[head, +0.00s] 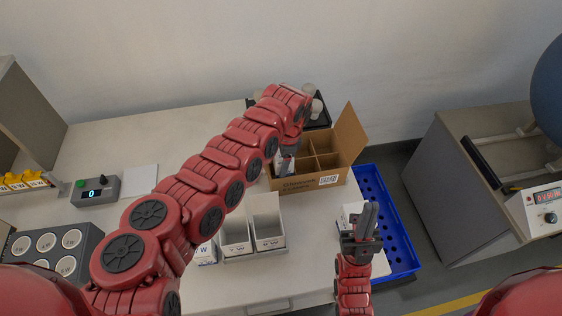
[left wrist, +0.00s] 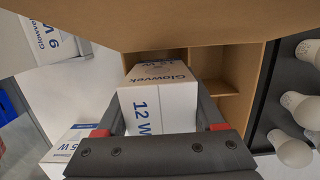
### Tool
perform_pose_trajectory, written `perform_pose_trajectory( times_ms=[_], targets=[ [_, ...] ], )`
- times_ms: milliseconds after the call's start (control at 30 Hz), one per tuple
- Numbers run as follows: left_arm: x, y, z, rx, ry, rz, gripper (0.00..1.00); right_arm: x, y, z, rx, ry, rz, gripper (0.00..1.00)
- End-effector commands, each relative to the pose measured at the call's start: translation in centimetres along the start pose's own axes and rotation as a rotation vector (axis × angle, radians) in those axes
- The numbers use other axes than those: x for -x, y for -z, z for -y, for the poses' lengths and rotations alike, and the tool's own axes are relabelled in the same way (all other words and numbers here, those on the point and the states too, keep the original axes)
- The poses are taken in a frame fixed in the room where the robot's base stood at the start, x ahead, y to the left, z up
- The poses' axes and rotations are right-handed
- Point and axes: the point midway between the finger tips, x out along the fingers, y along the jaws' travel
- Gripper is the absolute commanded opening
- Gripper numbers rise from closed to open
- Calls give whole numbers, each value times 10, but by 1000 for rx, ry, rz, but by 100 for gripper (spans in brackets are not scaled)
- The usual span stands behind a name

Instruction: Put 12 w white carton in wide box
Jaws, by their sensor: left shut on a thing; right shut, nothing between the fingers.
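The white 12 W carton (left wrist: 158,108) with blue print sits between the fingers of my left gripper (head: 288,155). In the head view the carton (head: 284,167) is mostly hidden by the gripper and arm. The brown cardboard box (head: 299,184) with dividers stands open at the back right of the table, and its compartments also show in the left wrist view (left wrist: 233,72). The carton is at the box's left compartments; I cannot tell how deep it sits. My right gripper (head: 369,215) is shut and empty, pointing up near the table's right edge.
A white carton (head: 350,213) stands behind my right gripper. A blue crate (head: 392,236) lies right of the table. White open bins (head: 268,222) stand in front of the cardboard box. A dark tray with bulbs (head: 317,106) is behind it. A control box (head: 97,190) sits at left.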

Motion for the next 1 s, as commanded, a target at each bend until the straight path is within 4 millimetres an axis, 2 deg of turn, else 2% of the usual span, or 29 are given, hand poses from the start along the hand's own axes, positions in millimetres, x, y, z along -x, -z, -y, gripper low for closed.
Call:
perform_pose_trajectory(
  times_ms=[500, 533, 567, 833, 1000],
  targets=[
    [-27, 4, 0, 1, 0, 1, 12, 22, -4, 1, 0, 0, 0, 0],
    [-25, 4, 0, 1, 0, 1, 75, 19, -3, 1, 0, 0, 0, 0],
    [-24, 3, 0, 1, 0, 1, 80, 19, -3, 1, 0, 0, 0, 0],
    [-23, 3, 0, 1, 0, 1, 82, 18, -3, 1, 0, 0, 0, 0],
    [-12, 2, 1, 1, 1, 0, 82, 10, -2, 0, 0, 0, 0, 0]
  ],
)
